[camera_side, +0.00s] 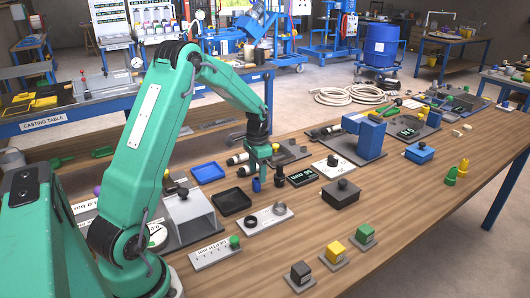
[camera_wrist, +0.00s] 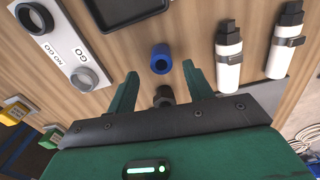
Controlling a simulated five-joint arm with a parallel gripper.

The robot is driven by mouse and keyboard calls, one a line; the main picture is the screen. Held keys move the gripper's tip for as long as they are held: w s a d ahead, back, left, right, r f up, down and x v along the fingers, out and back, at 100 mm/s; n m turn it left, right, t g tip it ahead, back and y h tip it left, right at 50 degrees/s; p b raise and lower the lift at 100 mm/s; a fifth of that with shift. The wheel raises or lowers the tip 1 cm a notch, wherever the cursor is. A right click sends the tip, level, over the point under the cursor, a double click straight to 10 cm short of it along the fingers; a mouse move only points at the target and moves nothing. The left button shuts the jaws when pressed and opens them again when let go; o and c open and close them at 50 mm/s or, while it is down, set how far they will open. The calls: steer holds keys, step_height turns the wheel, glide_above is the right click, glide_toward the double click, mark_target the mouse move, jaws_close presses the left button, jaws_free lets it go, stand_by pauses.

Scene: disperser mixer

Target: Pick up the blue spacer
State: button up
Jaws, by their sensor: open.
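The blue spacer (camera_side: 256,185) is a small, hollow blue cylinder standing upright on the wooden table in the side view. It also shows in the wrist view (camera_wrist: 160,58), just beyond and between my fingertips. My gripper (camera_side: 264,164) points down above the table, over the area of the spacer. In the wrist view my gripper (camera_wrist: 160,70) has its two green fingers spread wide, with nothing held. A dark cylinder (camera_wrist: 164,95) stands beside the spacer, partly hidden by my gripper's body. It shows in the side view (camera_side: 280,177) right of the spacer.
A black tray (camera_side: 231,202) and a blue tray (camera_side: 208,172) lie to the left. The GO/NO GO gauge plate (camera_side: 264,219) lies in front. White bottles (camera_wrist: 228,58) are at the right of the wrist view. A black lidded box (camera_side: 341,194) stands farther right.

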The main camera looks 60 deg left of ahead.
mark_target(257, 184)
steer(key=shift+a+f, duration=0.15)
steer(key=shift+f, duration=2.2)
steer(key=shift+c, duration=0.3)
steer(key=c, duration=1)
